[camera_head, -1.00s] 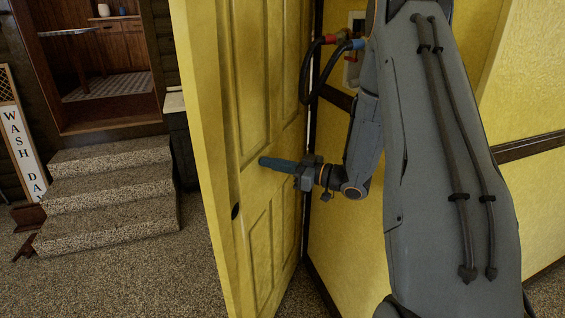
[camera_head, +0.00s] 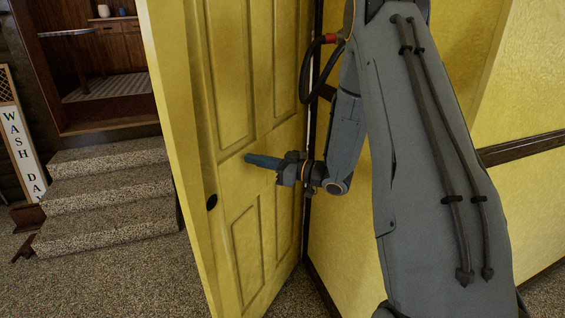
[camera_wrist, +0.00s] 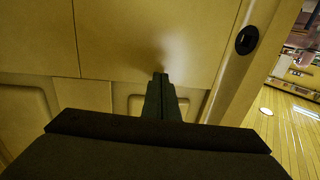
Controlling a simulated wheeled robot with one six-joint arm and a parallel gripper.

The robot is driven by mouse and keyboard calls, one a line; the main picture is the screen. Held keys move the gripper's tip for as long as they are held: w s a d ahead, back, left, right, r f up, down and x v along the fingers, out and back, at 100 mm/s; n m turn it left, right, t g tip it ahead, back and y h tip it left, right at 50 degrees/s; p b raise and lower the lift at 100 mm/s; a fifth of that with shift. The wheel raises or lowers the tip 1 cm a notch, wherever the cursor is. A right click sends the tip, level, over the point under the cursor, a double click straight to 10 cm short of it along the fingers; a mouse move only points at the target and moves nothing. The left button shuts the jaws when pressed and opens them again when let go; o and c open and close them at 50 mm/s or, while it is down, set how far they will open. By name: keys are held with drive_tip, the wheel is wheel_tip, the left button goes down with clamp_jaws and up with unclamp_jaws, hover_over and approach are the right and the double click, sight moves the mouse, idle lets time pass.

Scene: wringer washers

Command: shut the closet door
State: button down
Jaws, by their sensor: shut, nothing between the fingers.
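The closet door (camera_head: 232,215) is a yellow panelled door standing ajar in the middle of the head view. Its hinge side is at the right, by the yellow wall, and its free edge is at the left. A dark round knob or latch (camera_head: 212,202) sits near the free edge; it also shows in the wrist view (camera_wrist: 246,40). My gripper (camera_head: 249,159) is shut and empty, its blue fingers pointing at the door face at about mid-height. In the wrist view the fingertips (camera_wrist: 161,77) are at or very near the door face; contact is hard to tell.
Speckled steps (camera_head: 105,185) rise at the left toward a room with wooden cabinets. A yellow wall (camera_head: 528,90) with a dark rail is close on the right. Speckled floor left of the door is clear.

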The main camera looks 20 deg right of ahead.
sight(242, 156)
drive_tip(key=shift+b+x, duration=0.4)
drive_tip(key=shift+x, duration=1.95)
drive_tip(key=shift+w+d, duration=0.1)
drive_tip(key=shift+w, duration=0.15)
drive_tip(key=x, duration=0.2)
drive_tip(key=b+x, duration=0.1)
drive_tip(key=x, duration=0.1)
drive_tip(key=shift+w, duration=0.55)
drive_tip(key=w+a, duration=0.1)
drive_tip(key=w+b, duration=0.1)
drive_tip(key=w+a+b, duration=0.1)
drive_tip(key=w, duration=0.1)
drive_tip(key=shift+w+a, duration=0.1)
drive_tip(key=shift+a, duration=0.25)
